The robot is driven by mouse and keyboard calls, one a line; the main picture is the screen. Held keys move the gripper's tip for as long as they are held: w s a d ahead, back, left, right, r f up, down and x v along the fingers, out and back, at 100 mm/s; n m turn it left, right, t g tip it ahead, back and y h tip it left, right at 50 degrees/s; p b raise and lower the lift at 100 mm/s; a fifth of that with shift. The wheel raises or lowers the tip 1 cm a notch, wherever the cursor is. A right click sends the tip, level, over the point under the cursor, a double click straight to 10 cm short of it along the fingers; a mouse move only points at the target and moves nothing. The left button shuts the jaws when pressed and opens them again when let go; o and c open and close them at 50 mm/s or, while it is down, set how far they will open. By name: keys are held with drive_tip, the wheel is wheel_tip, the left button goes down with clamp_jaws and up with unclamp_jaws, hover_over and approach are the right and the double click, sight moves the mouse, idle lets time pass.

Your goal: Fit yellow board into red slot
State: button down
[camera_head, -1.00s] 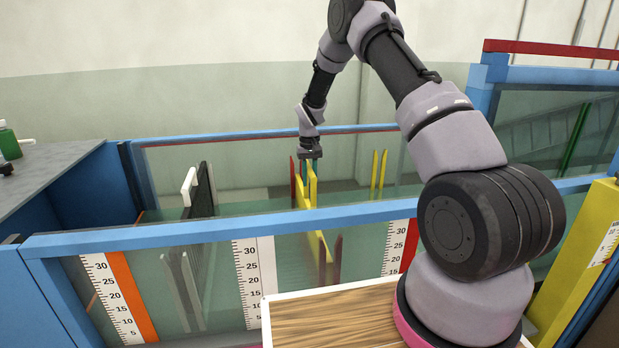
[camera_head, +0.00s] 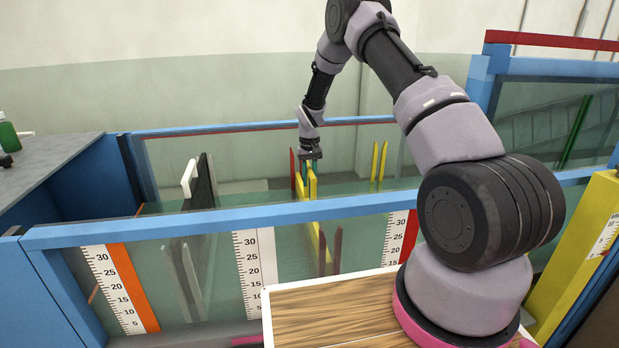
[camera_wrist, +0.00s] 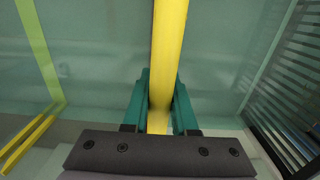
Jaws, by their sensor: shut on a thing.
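The yellow board (camera_head: 313,186) stands inside the glass flume in the head view, and its lower part shows through the front glass. My gripper (camera_head: 309,166) is above the flume with its green fingers shut on the board's top edge. In the wrist view the board (camera_wrist: 169,45) runs up the picture between the fingers (camera_wrist: 160,100). A red upright (camera_head: 293,168) stands close to the board's left side at the back, and dark red uprights (camera_head: 337,248) show through the front glass. Whether the board sits between the red uprights cannot be told. Its bottom edge is unclear.
A black board with a white piece (camera_head: 189,178) stands to the left in the flume. Yellow uprights (camera_head: 378,163) stand to the right. The blue front rail (camera_head: 150,228) and back rail (camera_head: 220,131) bound the flume. A wooden-topped surface (camera_head: 335,315) is in front.

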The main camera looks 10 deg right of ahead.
drive_tip(key=shift+f, duration=0.75)
drive_tip(key=c, duration=0.6)
unclamp_jaws()
drive_tip(key=shift+c, duration=0.2)
drive_tip(key=shift+f, duration=0.1)
